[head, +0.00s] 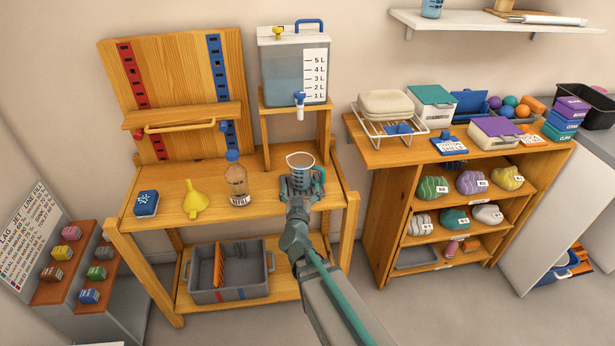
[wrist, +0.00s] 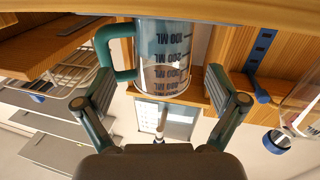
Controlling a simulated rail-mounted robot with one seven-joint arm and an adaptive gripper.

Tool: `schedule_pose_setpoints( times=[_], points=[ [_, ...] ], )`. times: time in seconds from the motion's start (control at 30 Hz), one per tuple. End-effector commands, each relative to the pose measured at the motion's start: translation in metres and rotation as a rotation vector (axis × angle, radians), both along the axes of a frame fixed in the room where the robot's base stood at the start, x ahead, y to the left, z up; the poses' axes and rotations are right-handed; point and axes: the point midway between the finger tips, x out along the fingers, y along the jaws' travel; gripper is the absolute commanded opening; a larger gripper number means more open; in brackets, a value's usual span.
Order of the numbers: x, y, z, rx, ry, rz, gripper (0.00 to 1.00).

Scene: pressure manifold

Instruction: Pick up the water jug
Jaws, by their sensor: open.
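The water jug (head: 300,161) is a clear measuring jug with dark volume marks and a teal handle. It stands on the wooden bench below the water tank, with its handle to the right in the head view. In the wrist view the jug (wrist: 163,60) appears upside down, centred just beyond the fingers, with its handle at left. My gripper (head: 299,186) is at the near side of the jug and hides its lower part in the head view. In the wrist view my gripper (wrist: 163,98) is open, its two fingers spread wider than the jug body, with nothing held.
A clear bottle with a blue cap (head: 236,180), a yellow funnel (head: 195,200) and a blue box (head: 146,203) stand left of the jug. The water tank (head: 293,68) with its blue tap (head: 299,104) is above and behind it. A grey crate (head: 238,291) sits below.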

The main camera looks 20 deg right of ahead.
Motion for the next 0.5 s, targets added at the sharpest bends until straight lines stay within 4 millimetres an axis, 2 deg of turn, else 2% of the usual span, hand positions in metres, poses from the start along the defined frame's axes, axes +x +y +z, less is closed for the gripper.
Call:
schedule_pose_setpoints(
  times=[0.17, 0.4, 0.5],
  points=[
    [0.014, -0.003, 0.001, 0.001, 0.000, -0.001, 0.95],
    [0.046, -0.011, 0.002, 0.001, -0.001, 0.000, 0.95],
    [0.050, -0.014, 0.002, 0.001, -0.001, 0.000, 0.95]
  ],
)
